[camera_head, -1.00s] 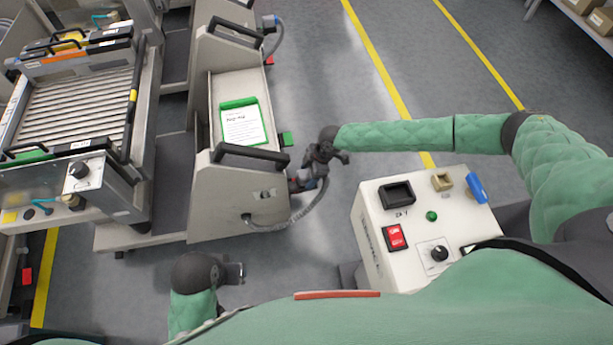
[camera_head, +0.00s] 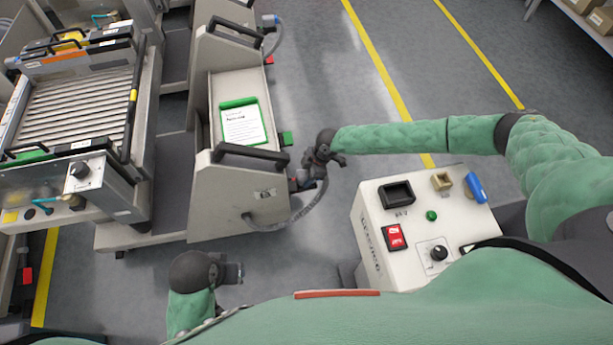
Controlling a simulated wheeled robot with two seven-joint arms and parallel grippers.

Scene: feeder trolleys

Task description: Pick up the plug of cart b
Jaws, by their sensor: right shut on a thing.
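My right gripper is at the cart's right side, shut on the plug at the cable's end; the fingers hide most of the plug. My left gripper (camera_head: 240,273) is low in front of the cart, empty and away from it. Its finger gap is hard to make out.
A white control box (camera_head: 421,224) with a red switch and knob stands at right. A roller feeder (camera_head: 75,100) stands at left.

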